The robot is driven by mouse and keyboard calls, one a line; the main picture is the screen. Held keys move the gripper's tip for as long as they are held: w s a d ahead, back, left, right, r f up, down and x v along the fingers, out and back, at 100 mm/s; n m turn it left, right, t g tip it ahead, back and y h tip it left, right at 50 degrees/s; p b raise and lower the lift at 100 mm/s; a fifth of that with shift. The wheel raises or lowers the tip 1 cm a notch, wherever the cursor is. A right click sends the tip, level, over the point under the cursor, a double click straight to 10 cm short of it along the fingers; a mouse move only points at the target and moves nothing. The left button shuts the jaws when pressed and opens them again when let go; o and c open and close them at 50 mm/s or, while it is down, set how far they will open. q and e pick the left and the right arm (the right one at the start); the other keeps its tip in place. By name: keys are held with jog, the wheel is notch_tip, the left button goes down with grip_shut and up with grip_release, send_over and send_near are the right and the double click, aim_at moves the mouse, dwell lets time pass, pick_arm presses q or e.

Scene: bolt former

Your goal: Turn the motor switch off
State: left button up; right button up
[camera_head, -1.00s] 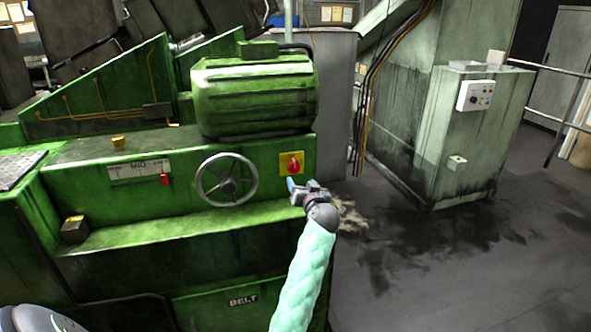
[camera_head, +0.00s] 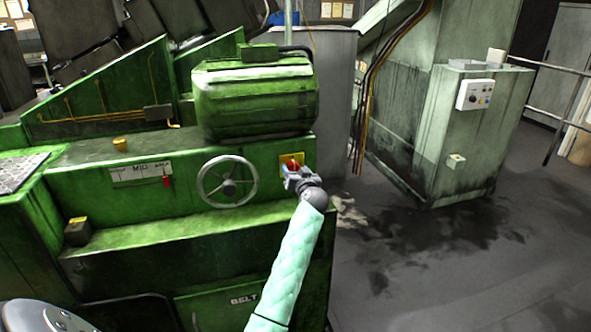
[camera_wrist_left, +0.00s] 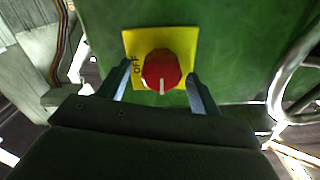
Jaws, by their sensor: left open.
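The motor switch is a red rotary knob (camera_wrist_left: 161,70) on a yellow plate (camera_wrist_left: 131,43) on the green machine's front. In the left wrist view "OFF" is printed at the plate's left side, and the knob's white mark points toward the bottom of the picture. In the head view the knob (camera_head: 293,164) is partly covered by my left gripper (camera_head: 291,172). My left gripper also shows in the left wrist view (camera_wrist_left: 160,84). It is open, with one finger on each side of the knob and a gap visible on both sides. My right gripper is out of view.
A grey handwheel (camera_head: 227,181) is left of the switch; its rim is close at the right of the left wrist view. The green motor housing (camera_head: 255,97) sits above. A grey cabinet with a control box (camera_head: 474,95) stands right, with open floor before it.

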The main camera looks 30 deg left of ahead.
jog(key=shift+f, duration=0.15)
pick_arm(q)
jog(key=shift+c, duration=0.2)
jog(key=c, duration=0.9)
jog(key=shift+c, duration=0.2)
jog(key=m, duration=0.3)
jog(key=shift+m+p, duration=0.35)
jog(key=shift+m, duration=0.55)
jog(key=m+p, duration=0.6)
jog(key=m, duration=0.5)
jog(key=shift+w+f+m, duration=0.1)
jog(key=shift+w+m, duration=0.05)
jog(key=shift+m, duration=0.25)
jog(key=shift+f+m+p, duration=0.15)
jog(key=shift+m+p, duration=0.2)
jog(key=shift+m, duration=0.35)
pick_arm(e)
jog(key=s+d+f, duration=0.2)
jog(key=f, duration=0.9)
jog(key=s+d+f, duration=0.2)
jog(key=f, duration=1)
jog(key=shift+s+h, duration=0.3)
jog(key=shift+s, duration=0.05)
